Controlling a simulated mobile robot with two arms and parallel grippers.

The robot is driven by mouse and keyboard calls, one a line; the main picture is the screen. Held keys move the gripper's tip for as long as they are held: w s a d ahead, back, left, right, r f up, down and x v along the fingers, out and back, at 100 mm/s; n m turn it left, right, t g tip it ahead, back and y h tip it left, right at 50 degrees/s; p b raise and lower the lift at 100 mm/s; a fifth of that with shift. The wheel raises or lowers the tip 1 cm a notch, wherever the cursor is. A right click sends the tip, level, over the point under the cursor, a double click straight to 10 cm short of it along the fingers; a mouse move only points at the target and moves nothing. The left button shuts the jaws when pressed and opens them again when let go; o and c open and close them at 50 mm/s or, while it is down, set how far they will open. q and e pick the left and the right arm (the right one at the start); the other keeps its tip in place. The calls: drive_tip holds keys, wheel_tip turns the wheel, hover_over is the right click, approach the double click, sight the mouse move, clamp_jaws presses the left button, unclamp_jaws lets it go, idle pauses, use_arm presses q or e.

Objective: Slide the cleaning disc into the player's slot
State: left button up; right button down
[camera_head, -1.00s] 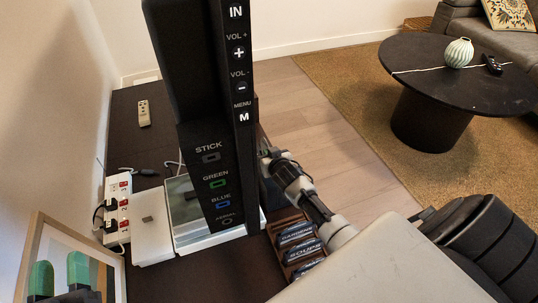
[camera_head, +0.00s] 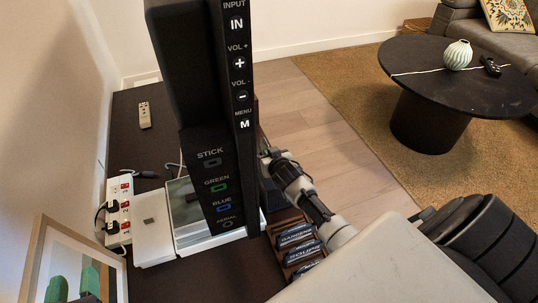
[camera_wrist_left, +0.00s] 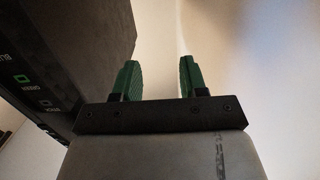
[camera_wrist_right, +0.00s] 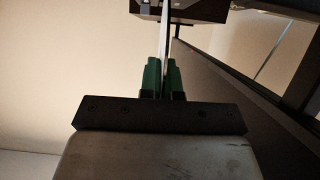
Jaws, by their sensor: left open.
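In the right wrist view, my right gripper (camera_wrist_right: 161,80) is shut on a thin pale disc (camera_wrist_right: 167,38) seen edge-on. The disc's far end reaches up to a dark box (camera_wrist_right: 196,12); I cannot tell whether they touch or whether this is the player. In the head view my right arm reaches behind the black screen's edge, and its gripper tips are hidden.
A tall black screen (camera_head: 215,130) with button labels blocks the middle. A white box (camera_head: 152,232), a power strip (camera_head: 118,210), a remote (camera_head: 145,115) and a picture frame (camera_head: 75,235) are on the dark cabinet. Several labelled cases (camera_head: 297,240) sit right of the screen.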

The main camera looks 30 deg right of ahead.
drive_tip(key=shift+r+p, duration=0.35)
drive_tip(key=shift+r, duration=0.05)
use_arm(q)
drive_tip(key=f, duration=0.1)
drive_tip(key=g, duration=0.1)
drive_tip(key=s+f+g, duration=0.1)
drive_tip(key=shift+a+f+y, duration=0.3)
drive_tip(key=shift+a+y, duration=0.1)
drive_tip(key=shift+f+g, duration=0.1)
drive_tip(key=shift+g, duration=0.3)
drive_tip(key=shift+s+a+f, duration=0.15)
drive_tip(key=shift+s+f, duration=0.25)
drive_tip(key=shift+f, duration=0.1)
drive_tip(key=shift+w+r, duration=0.1)
drive_tip(key=shift+r, duration=0.05)
drive_tip(key=shift+g+p, duration=0.35)
drive_tip(key=shift+g, duration=0.05)
drive_tip(key=shift+s+a+f+y, duration=0.2)
drive_tip(key=shift+f+y, duration=0.1)
drive_tip(key=shift+f, duration=0.1)
drive_tip(key=shift+s+f+g, duration=0.25)
drive_tip(key=shift+s+g, duration=0.05)
drive_tip(key=shift+g, duration=0.2)
drive_tip(key=shift+s+a+f, duration=0.15)
drive_tip(key=shift+a+f, duration=0.05)
